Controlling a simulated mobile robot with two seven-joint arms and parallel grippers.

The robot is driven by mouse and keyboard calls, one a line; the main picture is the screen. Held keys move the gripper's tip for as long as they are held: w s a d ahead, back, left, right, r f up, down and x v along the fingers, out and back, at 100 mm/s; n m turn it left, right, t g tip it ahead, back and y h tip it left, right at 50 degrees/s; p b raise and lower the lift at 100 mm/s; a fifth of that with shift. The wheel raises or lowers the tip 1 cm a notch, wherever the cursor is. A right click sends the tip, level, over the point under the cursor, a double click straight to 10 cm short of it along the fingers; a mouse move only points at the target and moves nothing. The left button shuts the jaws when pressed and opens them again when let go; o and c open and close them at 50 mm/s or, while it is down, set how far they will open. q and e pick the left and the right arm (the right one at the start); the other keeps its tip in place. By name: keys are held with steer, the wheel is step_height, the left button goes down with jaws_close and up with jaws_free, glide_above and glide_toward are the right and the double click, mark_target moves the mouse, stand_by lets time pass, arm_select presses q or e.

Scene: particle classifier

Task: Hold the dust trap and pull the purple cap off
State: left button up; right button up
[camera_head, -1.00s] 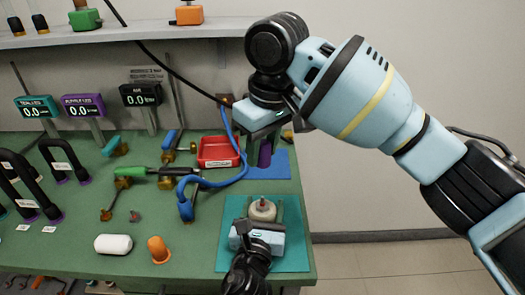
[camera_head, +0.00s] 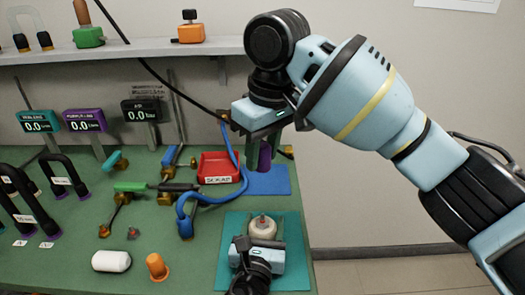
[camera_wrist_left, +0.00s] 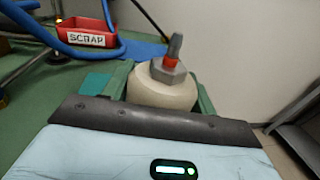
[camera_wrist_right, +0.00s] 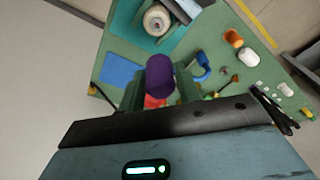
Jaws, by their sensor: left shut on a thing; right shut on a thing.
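The dust trap (camera_head: 263,228) is a cream round jar with a red ring and grey nozzle on top. It stands upright over the teal mat. My left gripper (camera_head: 262,241) is shut on it; the left wrist view shows green fingers on both sides of the jar (camera_wrist_left: 162,92). The purple cap (camera_head: 265,156) is in my right gripper (camera_head: 264,147), which is shut on it, clear of the trap and beyond it. The right wrist view shows the cap (camera_wrist_right: 160,78) between the green fingers, with the trap (camera_wrist_right: 157,20) apart from it.
A red scrap tray (camera_head: 218,168) and a blue hose (camera_head: 186,215) lie left of the cap. A blue mat (camera_head: 277,183) lies beyond the teal mat (camera_head: 293,222). A white cylinder (camera_head: 111,261) and orange piece (camera_head: 157,266) are at the front left.

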steer(key=shift+r, duration=0.1)
steer(key=shift+r, duration=1.4)
arm_select(q)
steer(key=o, duration=1.6)
steer(key=shift+c, duration=0.2)
steer(key=s, duration=0.4)
steer(key=s+a, duration=0.1)
steer(key=s, duration=0.3)
steer(key=s+a, duration=0.1)
steer(key=s, duration=0.3)
